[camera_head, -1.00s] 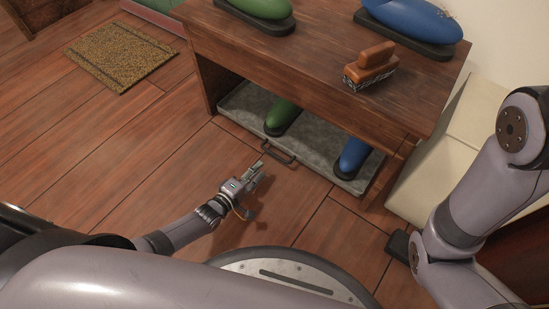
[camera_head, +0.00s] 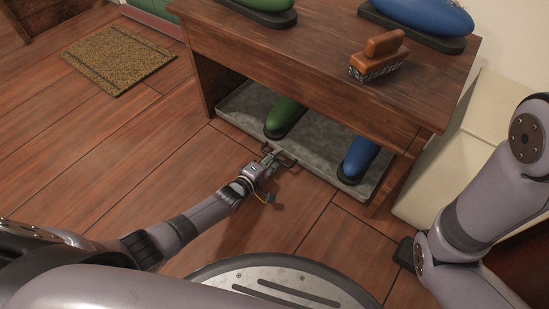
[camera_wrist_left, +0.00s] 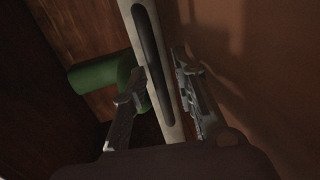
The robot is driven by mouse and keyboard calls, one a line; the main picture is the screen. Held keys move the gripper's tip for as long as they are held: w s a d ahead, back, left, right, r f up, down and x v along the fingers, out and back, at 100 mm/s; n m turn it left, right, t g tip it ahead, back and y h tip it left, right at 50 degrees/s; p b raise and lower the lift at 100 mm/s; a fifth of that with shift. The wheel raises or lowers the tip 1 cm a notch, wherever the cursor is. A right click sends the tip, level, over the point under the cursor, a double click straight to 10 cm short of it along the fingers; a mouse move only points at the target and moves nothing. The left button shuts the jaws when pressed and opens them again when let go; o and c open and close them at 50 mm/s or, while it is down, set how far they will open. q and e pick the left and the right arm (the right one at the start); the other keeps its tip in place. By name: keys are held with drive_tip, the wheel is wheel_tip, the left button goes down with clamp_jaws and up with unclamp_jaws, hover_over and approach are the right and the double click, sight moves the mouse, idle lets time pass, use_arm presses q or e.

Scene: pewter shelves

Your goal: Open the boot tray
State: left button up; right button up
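The boot tray (camera_head: 325,167) is a shallow grey tray on the floor under the wooden bench. A dark bar handle (camera_head: 290,161) sits on its front edge. A green boot (camera_head: 285,113) and a blue boot (camera_head: 357,158) stand in it. My left gripper (camera_head: 271,154) is at the handle. In the left wrist view its two fingers are apart, one on each side of the dark handle (camera_wrist_left: 151,58), with the pale tray edge along it. I cannot tell whether either finger touches.
The wooden bench (camera_head: 320,60) stands over the tray and carries a green boot (camera_head: 262,5), a blue boot (camera_head: 420,12) and a brush (camera_head: 378,58). A pale box (camera_head: 440,180) stands to the right. A doormat (camera_head: 118,60) lies at the far left. The floor before the tray is clear.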

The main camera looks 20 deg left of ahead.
use_arm(q)
clamp_jaws()
idle(0.6)
